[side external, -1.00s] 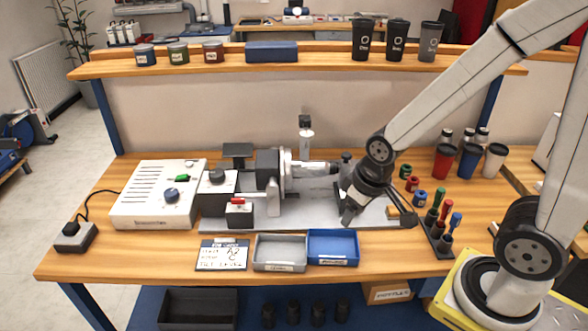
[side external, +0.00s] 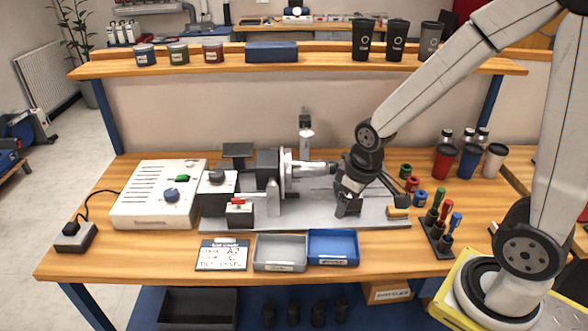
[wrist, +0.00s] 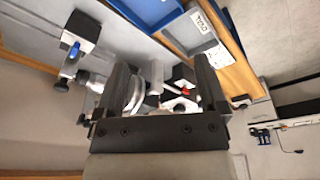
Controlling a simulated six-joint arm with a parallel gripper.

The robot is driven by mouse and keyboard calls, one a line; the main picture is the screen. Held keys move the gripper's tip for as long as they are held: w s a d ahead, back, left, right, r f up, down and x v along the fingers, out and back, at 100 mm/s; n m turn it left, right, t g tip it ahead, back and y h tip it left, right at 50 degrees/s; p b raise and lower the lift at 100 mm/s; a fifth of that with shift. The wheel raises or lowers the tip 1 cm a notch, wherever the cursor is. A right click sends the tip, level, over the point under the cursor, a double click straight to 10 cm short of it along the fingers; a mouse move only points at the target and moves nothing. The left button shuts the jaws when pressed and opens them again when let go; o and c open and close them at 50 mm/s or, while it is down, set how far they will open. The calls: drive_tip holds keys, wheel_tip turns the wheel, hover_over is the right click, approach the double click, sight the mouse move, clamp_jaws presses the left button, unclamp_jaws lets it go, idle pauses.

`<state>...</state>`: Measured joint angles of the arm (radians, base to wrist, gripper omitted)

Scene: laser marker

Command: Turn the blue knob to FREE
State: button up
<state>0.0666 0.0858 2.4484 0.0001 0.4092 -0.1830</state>
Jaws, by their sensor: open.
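A blue knob (wrist: 74,50) sits on a pale and black block at the left of the wrist view. My gripper and wrist seem to hide that spot in the side view. A dark blue dial (side external: 171,195) is also on the white control box (side external: 150,210) at the left of the bench. No FREE marking is legible. My gripper (side external: 346,207) points down over the right part of the grey base plate (side external: 310,215). In the wrist view its two black fingers (wrist: 161,62) are apart with nothing held between them, and the blue knob is outside them, to the left.
The rotary fixture (side external: 285,175) stands left of my gripper, with a red lever (side external: 238,201) on a small block. Grey (side external: 280,266) and blue (side external: 333,262) trays lie in front. Screwdrivers (side external: 441,230) stand right. Bare bench lies at front right.

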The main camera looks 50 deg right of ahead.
drive_tip(key=w+d+f+n, duration=0.1)
drive_tip(key=w+d+n, duration=0.1)
drive_tip(key=d, duration=0.4)
drive_tip(key=w+d+f+n+g, duration=0.1)
drive_tip(key=w+d+n, duration=0.2)
drive_tip(key=w+d, duration=0.1)
drive_tip(key=w+d+f+n+g, duration=0.1)
drive_tip(key=w+d+n, duration=0.1)
drive_tip(key=w+d, duration=0.2)
drive_tip(key=shift+d+f+n, duration=0.15)
drive_tip(key=shift+d+n, duration=0.15)
drive_tip(key=shift+d, duration=1.55)
drive_tip(key=shift+f, duration=3.9)
clamp_jaws()
